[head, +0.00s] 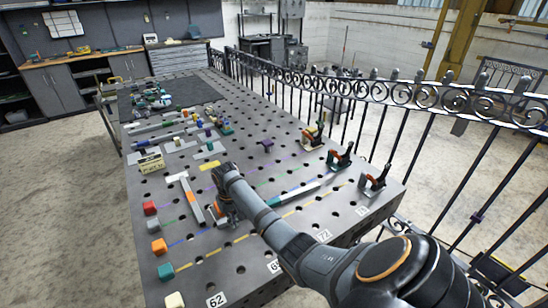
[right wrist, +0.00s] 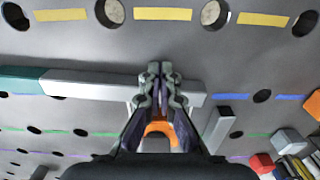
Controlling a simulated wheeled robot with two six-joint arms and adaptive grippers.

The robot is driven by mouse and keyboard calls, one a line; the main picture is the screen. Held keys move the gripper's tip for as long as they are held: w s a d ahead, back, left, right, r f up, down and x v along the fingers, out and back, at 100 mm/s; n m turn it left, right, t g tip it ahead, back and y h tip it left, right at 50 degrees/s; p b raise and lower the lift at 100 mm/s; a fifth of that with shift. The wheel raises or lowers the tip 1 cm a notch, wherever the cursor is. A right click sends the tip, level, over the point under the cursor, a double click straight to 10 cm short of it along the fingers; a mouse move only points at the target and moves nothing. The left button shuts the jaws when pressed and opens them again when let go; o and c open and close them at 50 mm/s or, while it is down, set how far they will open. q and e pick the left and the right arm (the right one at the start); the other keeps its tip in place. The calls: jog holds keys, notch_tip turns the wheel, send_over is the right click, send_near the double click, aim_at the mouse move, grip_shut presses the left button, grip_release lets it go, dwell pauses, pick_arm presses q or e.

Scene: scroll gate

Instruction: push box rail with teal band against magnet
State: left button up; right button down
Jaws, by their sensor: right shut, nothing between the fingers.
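The box rail with the teal band (head: 308,187) lies on the perforated table, partly hidden by my right arm. In the right wrist view the grey rail (right wrist: 95,86) runs across the picture, with its teal band (right wrist: 20,80) at the left. My right gripper (right wrist: 160,72) is shut and empty, its tips at the rail's side; I cannot tell whether they touch it. An orange piece (right wrist: 160,129), perhaps the magnet, shows behind the fingers. My left gripper is not in view.
Red (head: 150,208), orange (head: 159,246) and teal (head: 165,271) blocks line the table's left edge. Toggle clamps (head: 340,156) stand along the right side, by an iron fence (head: 400,95). More parts lie farther back.

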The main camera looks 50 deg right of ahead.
jog(key=shift+w+d+f+b, duration=0.1)
jog(key=shift+w+d+b, duration=0.05)
jog(key=shift+w+b, duration=0.7)
jog(key=shift+s+r+p, duration=0.15)
jog(key=shift+r+p, duration=0.1)
jog(key=shift+p, duration=0.55)
jog(key=shift+s+a+p, duration=0.2)
jog(key=shift+s+p, duration=0.6)
jog(key=shift+p, duration=0.4)
jog(key=shift+s+f, duration=0.1)
jog(key=shift+s, duration=0.05)
